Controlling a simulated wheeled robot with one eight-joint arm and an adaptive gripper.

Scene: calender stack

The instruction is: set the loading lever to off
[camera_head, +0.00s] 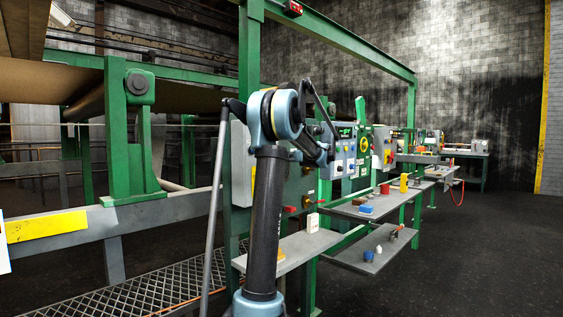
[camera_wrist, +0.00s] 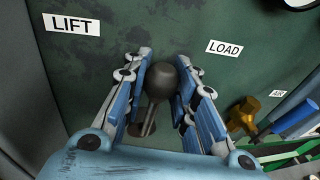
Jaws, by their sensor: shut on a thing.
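A dark lever with a round ball knob (camera_wrist: 161,77) stands out from the green panel in the wrist view. Its stem runs down to a slot in the panel. It sits between a LIFT label (camera_wrist: 73,24) on the left and a LOAD label (camera_wrist: 225,48) on the right, nearer LOAD. My gripper (camera_wrist: 162,64) is shut on this lever, with one blue-padded finger on each side of the knob. No off mark is readable. In the head view my arm hides the lever and the gripper's fingers.
A brass-coloured fitting (camera_wrist: 243,113) and a blue handle (camera_wrist: 296,120) lie right of my gripper, near a small AIR label (camera_wrist: 278,93). In the head view, shelves with small items (camera_head: 352,210) stand right of my arm, below control boxes (camera_head: 383,147). Open floor lies at right.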

